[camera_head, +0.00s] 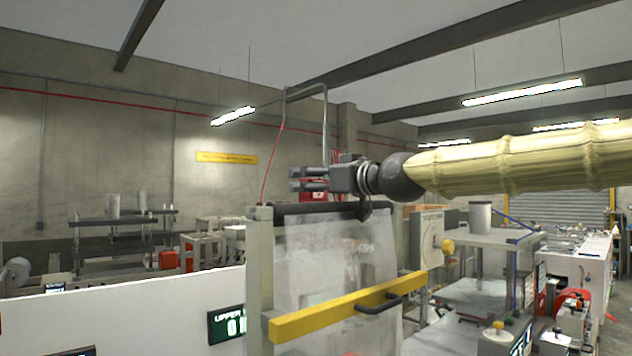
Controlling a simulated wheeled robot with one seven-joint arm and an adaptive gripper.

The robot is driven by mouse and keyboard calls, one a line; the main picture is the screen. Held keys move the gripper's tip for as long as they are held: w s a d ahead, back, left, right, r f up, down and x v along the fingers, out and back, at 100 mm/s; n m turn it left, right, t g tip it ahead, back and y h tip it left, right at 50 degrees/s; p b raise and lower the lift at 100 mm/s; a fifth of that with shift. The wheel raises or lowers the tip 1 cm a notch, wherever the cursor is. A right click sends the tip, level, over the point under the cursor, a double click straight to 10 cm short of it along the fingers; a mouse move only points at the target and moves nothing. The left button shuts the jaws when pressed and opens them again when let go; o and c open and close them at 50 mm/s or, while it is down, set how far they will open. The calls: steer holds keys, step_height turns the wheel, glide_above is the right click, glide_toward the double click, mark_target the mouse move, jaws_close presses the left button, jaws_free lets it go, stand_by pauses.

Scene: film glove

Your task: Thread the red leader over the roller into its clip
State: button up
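A thin red strand (273,155) hangs from the top of a bent metal pole down to the left end of the machine frame; I cannot tell whether it is the leader. A dark roller (300,208) lies across the top of the frame, above a clear hanging film sheet (335,262). My gripper (294,180) is above the roller and points left. Its two fingers are a little apart, one above the other, with nothing clearly seen between them. A red patch shows behind the lower finger. I cannot make out the clip.
A yellow bar (345,310) with a dark handle crosses the front of the film. A white panel (120,312) with a small display stands at the left. A grey cabinet and work table (490,240) are at the right.

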steer(key=v, duration=1.2)
stand_by(0.6)
